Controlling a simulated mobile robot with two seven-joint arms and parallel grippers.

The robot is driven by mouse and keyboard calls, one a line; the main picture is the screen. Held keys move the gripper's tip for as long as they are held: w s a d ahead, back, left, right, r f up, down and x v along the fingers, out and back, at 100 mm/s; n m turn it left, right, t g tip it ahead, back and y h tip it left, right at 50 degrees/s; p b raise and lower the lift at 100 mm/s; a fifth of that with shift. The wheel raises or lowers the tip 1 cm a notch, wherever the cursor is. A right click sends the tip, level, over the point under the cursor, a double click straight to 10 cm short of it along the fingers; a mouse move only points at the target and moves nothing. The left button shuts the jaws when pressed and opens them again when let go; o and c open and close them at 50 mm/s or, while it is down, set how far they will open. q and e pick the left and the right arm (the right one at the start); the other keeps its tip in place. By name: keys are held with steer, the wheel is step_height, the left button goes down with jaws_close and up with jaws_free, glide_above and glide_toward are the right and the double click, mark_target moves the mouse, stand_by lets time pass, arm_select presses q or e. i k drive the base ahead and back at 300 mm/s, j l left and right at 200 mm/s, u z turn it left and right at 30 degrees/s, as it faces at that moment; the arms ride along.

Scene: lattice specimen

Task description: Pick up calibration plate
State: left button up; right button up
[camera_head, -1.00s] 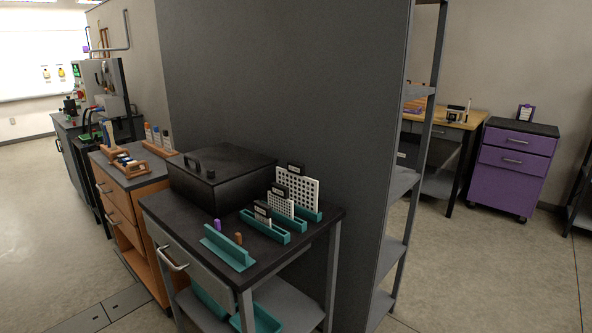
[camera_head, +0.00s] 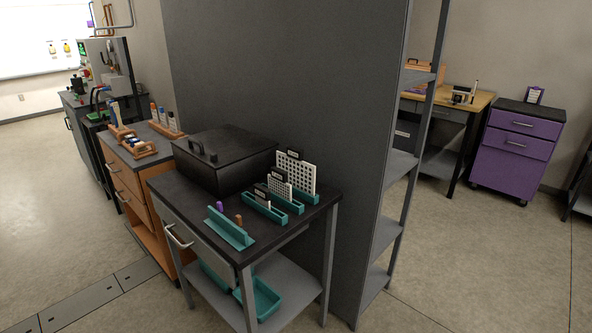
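Several white plates with rows of dark dots and black label tabs stand upright in teal holders on a dark-topped cart in the head view. The largest dotted plate (camera_head: 303,176) is at the back right, in a teal holder (camera_head: 309,196). A smaller dotted plate (camera_head: 280,186) stands in front of it in another teal holder (camera_head: 288,203). A still smaller piece with a black tab (camera_head: 262,193) stands in the front holder (camera_head: 265,209). I cannot tell which is the calibration plate. Neither of my grippers shows.
A black lidded box (camera_head: 223,158) fills the back left of the cart top (camera_head: 172,190). A teal rack (camera_head: 229,228) with purple and brown pegs is in front. A tall grey panel (camera_head: 285,70) stands directly behind. Teal trays (camera_head: 262,299) lie on the lower shelf. Floor is clear at lower left.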

mark_target(302, 175)
steer(key=i+l+u, duration=0.1)
steer(key=l, duration=0.35)
steer(key=i+l+u, duration=0.15)
steer(key=i+l, duration=0.15)
steer(key=l, duration=0.2)
steer(key=i+l+u, duration=0.1)
steer(key=l, duration=0.4)
steer(key=i+l+u, duration=0.15)
steer(key=l, duration=0.35)
steer(key=i+l+u, duration=0.1)
steer(key=i+l, duration=0.15)
steer(key=l, duration=0.25)
steer(key=i+l+u, duration=0.15)
steer(key=l, duration=0.4)
steer(key=l+u, duration=0.1)
steer(key=l, duration=0.45)
